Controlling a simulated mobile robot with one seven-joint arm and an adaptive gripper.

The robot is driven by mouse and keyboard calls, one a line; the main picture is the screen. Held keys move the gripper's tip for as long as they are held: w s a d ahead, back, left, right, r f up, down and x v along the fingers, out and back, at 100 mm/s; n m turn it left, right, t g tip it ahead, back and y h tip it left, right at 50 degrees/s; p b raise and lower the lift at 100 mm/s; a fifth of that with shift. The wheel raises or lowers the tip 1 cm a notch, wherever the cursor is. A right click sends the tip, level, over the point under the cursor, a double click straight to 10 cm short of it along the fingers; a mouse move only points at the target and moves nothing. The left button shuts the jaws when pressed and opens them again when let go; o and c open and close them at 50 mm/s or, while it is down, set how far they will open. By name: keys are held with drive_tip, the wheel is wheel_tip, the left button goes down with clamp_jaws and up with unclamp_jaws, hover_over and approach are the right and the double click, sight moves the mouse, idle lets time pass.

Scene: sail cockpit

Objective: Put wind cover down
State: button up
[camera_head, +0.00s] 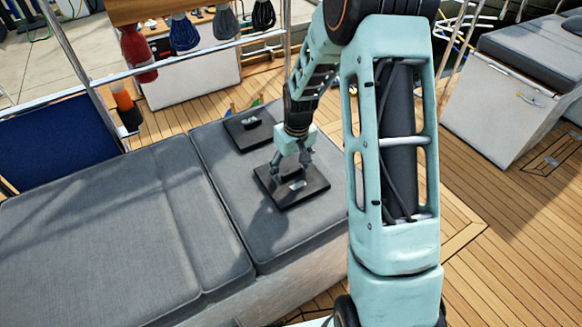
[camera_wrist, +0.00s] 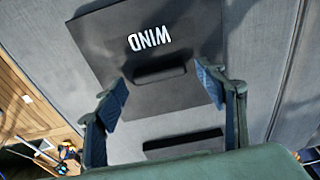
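The wind cover (camera_head: 285,199) is a flat black square plate with a raised black handle. It appears to lie flat on the front cushion. In the wrist view the wind cover (camera_wrist: 103,40) shows white lettering "WIND" beside its handle (camera_wrist: 160,73). My gripper (camera_head: 291,163) points down over this plate. In the wrist view my gripper (camera_wrist: 163,91) has its two blue-padded fingers spread wide apart, with nothing between the pads. The handle lies just beyond the fingertips, apart from them. The gripper body hides part of the area below the plate.
The grey cushion (camera_head: 222,187) lies beneath. A second black plate (camera_head: 249,128) lies on it behind the wind cover. Coloured coiled ropes and a red bag (camera_head: 138,53) hang from the rail. A long cushion (camera_head: 95,250) fills the left. Wooden deck (camera_head: 470,180) is open at right.

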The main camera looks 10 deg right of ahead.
sight(294, 180)
drive_tip(key=shift+r, duration=0.1)
wheel_tip(294, 180, up, 12)
drive_tip(key=s+p, duration=0.1)
drive_tip(key=shift+s+d, duration=0.25)
drive_tip(key=shift+s, duration=0.1)
idle(0.5)
